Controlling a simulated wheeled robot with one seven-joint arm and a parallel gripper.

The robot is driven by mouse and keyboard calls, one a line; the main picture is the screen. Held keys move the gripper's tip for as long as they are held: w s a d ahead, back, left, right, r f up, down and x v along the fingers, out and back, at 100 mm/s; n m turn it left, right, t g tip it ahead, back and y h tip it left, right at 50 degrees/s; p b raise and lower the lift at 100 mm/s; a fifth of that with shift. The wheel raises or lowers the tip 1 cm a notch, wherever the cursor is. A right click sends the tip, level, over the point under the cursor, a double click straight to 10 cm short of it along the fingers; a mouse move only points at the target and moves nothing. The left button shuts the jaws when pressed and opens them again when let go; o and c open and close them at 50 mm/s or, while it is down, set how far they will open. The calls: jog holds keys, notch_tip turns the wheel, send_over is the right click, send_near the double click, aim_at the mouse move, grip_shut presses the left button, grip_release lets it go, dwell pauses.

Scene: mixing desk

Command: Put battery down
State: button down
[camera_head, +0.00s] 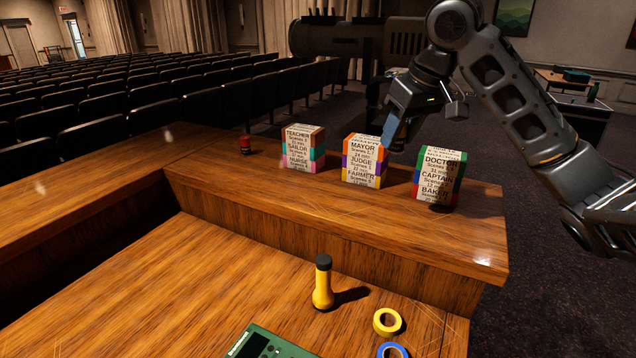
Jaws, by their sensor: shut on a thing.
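My gripper (389,135) is at the upper right, pointing down close to the top of the middle lettered box (363,162). A narrow blue-grey part shows at its lower end, between the middle and right boxes. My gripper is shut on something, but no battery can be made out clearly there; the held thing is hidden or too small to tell.
More lettered boxes stand on the ledge: left (303,149) and right (438,178). On the lower desk (200,280) are a yellow flashlight (323,285), yellow tape (376,322), blue tape (379,351) and a green device (240,347). The ledge's left part is clear.

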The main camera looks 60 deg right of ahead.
aim_at(397, 152)
jog(key=f+b, duration=0.1)
jog(key=f, duration=0.1)
jog(key=f+b, duration=0.3)
jog(key=b, duration=0.1)
jog(key=shift+w+f, duration=0.3)
jog(key=shift+f, duration=0.1)
jog(key=w+d+f, duration=0.2)
jog(key=w, duration=0.1)
jog(key=w+d+f, duration=0.2)
jog(key=w, duration=0.1)
jog(key=w+d+f, duration=0.2)
jog(key=w, duration=0.1)
jog(key=shift+w+d+f, duration=0.15)
jog(key=shift+w+f, duration=0.05)
jog(key=shift+f, duration=0.15)
jog(key=shift+w+d+f, duration=0.1)
jog(key=shift+f, duration=2.05)
jog(key=c, duration=0.7)
grip_release()
jog(key=shift+f, duration=0.15)
